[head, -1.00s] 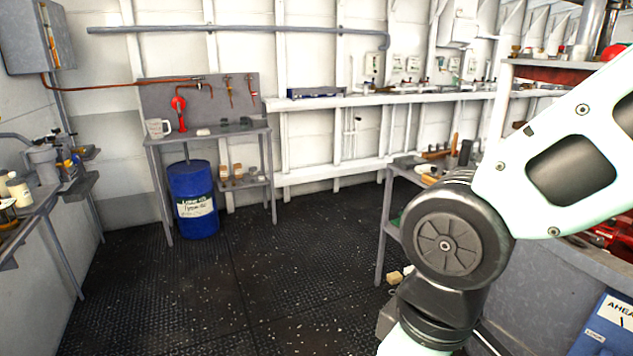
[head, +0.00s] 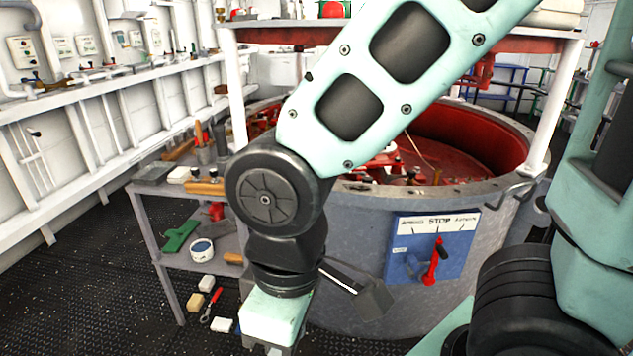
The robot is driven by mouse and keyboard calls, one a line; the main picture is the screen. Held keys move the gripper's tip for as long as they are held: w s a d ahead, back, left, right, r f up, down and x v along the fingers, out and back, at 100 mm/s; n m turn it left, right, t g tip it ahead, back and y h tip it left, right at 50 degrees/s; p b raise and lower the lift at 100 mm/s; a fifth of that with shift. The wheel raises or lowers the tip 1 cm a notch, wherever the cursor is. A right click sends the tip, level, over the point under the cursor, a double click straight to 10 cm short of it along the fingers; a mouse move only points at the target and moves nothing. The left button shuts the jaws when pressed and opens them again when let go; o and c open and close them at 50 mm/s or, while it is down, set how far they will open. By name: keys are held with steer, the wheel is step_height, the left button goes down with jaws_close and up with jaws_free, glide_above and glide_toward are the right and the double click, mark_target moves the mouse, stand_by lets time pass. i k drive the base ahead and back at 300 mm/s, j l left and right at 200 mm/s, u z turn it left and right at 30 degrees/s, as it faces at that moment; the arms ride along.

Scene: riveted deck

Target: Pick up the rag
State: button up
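I cannot make out a rag for certain. A cream, folded cloth-like thing (head: 552,14) lies on the white frame's top at the upper right, cut by the picture's top edge; I cannot tell if it is the rag.
A grey shelf unit (head: 160,190) holds tools, with a green brush-like tool (head: 181,236) and a round tin (head: 202,251) on its lower shelf. Small blocks (head: 195,302) lie on the deck. A large grey drum (head: 365,235) with a blue STOP panel (head: 432,248) stands behind my arm.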

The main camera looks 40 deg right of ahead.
mark_target(180, 175)
steer(key=i+u, duration=0.25)
steer(key=u, duration=0.25)
steer(key=i+l+u, duration=0.15)
steer(key=u, duration=0.3)
steer(key=i+l+u, duration=0.2)
steer(key=i+l, duration=0.55)
steer(key=i+l+u, duration=0.2)
steer(key=i+l, duration=0.6)
steer(key=l, duration=0.1)
